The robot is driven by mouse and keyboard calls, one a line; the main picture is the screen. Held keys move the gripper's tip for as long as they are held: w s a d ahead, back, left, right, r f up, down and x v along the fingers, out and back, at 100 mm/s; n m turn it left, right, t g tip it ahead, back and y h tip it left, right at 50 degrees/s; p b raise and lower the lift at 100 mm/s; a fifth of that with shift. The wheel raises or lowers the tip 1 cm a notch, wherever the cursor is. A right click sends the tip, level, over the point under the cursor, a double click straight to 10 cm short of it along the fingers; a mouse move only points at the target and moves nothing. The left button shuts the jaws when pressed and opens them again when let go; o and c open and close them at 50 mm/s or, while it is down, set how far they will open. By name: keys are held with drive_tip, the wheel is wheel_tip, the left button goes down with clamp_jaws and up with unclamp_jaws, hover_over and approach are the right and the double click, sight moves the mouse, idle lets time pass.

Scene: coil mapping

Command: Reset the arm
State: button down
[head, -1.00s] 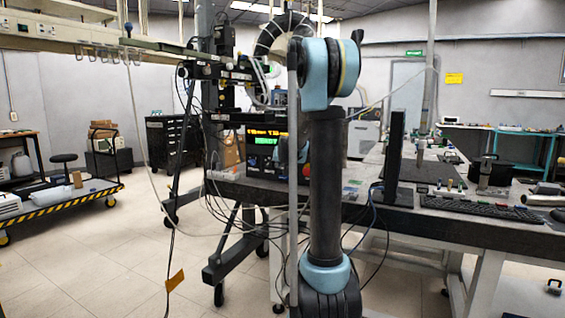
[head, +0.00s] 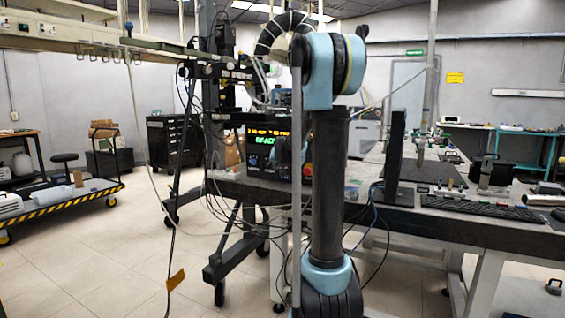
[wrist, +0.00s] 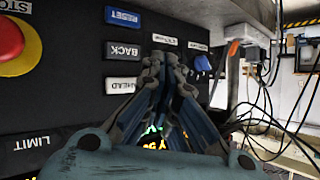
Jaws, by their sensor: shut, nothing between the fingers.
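In the wrist view, which shows the panel upside down, my gripper (wrist: 164,62) is shut and empty, its fingertips in front of the dark control panel (wrist: 70,75). The blue RESET button (wrist: 123,17) is beyond and left of the fingertips. Below it are the grey BACK button (wrist: 122,51) and the white AHEAD button (wrist: 121,85). I cannot tell whether the fingertips touch the panel. In the head view, the control box (head: 258,165) has a lit display (head: 266,138) with yellow and green text, partly hidden by my arm. My gripper cannot be made out there.
A red STOP knob (wrist: 10,45) is at the panel's left, and a blue knob (wrist: 201,63) right of the fingertips. Loose cables (wrist: 270,120) hang on the right. A monitor (head: 395,150) and a keyboard (head: 470,208) stand on the bench.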

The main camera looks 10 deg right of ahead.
drive_tip(key=s+f+n+g, duration=0.1)
drive_tip(key=s+f+g, duration=0.2)
drive_tip(key=s, duration=1.5)
drive_tip(key=s+f+g, duration=0.3)
drive_tip(key=s+f, duration=0.7)
drive_tip(key=s, duration=0.8)
drive_tip(key=s+f+n+g, duration=0.1)
drive_tip(key=s+f+g, duration=0.3)
drive_tip(key=s, duration=1.4)
wheel_tip(320, 180, down, 2)
drive_tip(key=shift+s+d+f+n, duration=0.15)
drive_tip(key=shift+s+d+n, duration=0.05)
drive_tip(key=shift+n, duration=0.1)
drive_tip(key=shift+w+f, duration=0.2)
drive_tip(key=shift+w, duration=0.25)
